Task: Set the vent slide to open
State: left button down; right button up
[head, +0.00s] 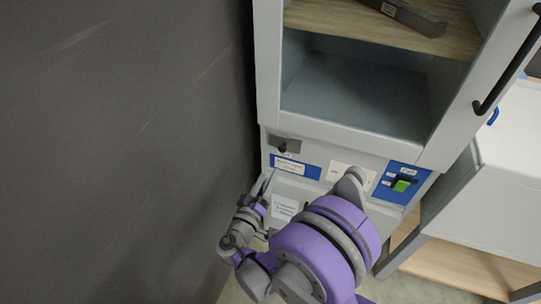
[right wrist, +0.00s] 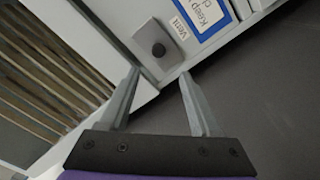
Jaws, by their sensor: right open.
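The vent slide shows as a small dark knob (head: 282,147) on a grey plate at the left of the cabinet's front panel, below the open compartment. In the right wrist view the round black knob (right wrist: 159,49) sits on its grey plate beside a label reading "Vent" (right wrist: 180,27). My right gripper (head: 264,183) is in front of the panel, below the knob in the head view. In the right wrist view its fingers (right wrist: 160,73) are apart and empty, with the knob just beyond the gap between their tips. My left gripper is not in view.
A blue panel with a green switch (head: 401,186) is at the panel's right. A blue-framed label (head: 297,167) sits below the knob. The glazed door (head: 436,147) has a black handle (head: 507,60). A dark wall (head: 120,130) stands close on the left.

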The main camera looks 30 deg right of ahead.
aim_at(282, 151)
jog(key=b+x, duration=0.1)
jog(key=x, duration=0.9)
jog(key=shift+w+d, duration=0.1)
jog(key=shift+d, duration=0.15)
grip_shut()
dwell(1.0)
